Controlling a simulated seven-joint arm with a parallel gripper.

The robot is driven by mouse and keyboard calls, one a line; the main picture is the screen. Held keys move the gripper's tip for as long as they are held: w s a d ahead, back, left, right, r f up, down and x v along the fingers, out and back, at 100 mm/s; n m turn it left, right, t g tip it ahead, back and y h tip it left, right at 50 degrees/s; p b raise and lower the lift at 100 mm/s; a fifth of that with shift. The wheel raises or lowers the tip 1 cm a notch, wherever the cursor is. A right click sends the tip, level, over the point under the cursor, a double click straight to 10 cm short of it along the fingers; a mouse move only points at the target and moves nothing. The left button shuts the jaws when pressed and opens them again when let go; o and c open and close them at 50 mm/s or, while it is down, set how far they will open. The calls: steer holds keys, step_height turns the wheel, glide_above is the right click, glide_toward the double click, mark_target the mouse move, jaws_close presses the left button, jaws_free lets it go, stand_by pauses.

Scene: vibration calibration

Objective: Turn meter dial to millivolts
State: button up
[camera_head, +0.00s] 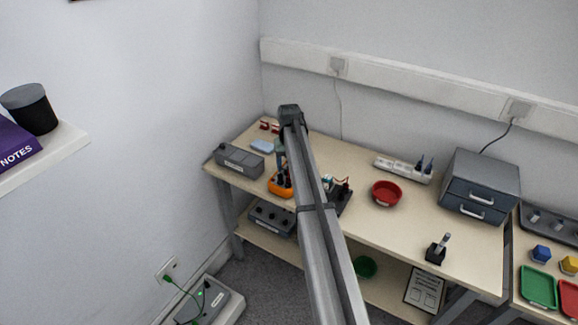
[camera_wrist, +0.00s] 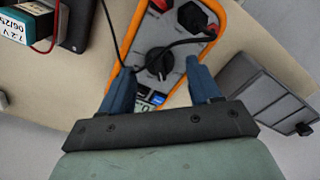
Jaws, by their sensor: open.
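The meter (camera_wrist: 178,38) is an orange-rimmed grey multimeter on the bench. Its black round dial (camera_wrist: 160,62) shows in the middle of the wrist view, just beyond my fingertips. Red and black plugs with a black lead sit on the meter beyond the dial. In the head view the orange meter (camera_head: 281,187) is partly hidden behind my arm. My gripper (camera_wrist: 160,75) has two blue fingers, apart, one on each side of the dial in the picture. I cannot tell whether they touch it. Part of the meter's display shows between the fingers. The dial's markings are too small to read.
A grey box (camera_head: 240,159) stands left of the meter; a black device with a labelled battery (camera_wrist: 15,28) stands on its other side. A red bowl (camera_head: 386,193), a power strip (camera_head: 403,169) and a drawer unit (camera_head: 480,185) are farther right. The bench front middle is clear.

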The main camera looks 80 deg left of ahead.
step_height(320, 180, up, 13)
stand_by(0.4)
steer(key=shift+a+f, duration=0.1)
steer(key=shift+f, duration=0.05)
step_height(320, 180, down, 14)
steer(key=shift+r, duration=0.15)
stand_by(0.8)
steer(key=c, duration=1)
